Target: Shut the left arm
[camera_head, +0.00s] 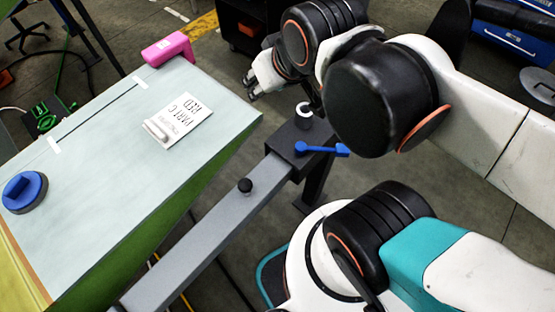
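A grey beam (212,232), which may be the jig's arm, runs from the bottom left up to a dark block (300,146) beside the panel's right edge. A blue lever (320,149) lies across the block. A black knob (245,185) stands on the beam. A white ring-topped post (304,110) rises behind the block. My gripper (251,88) is above and left of the block, near the panel's far right corner, apart from the lever. Its fingers are small and dark here, so their opening is unclear.
A pale wing panel (90,180) with green edges fills the left. On it are a white "PART C RED" label (180,118) and a blue round knob (24,191). A pink block (168,49) sits at its far edge. A black cart (243,25) stands behind.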

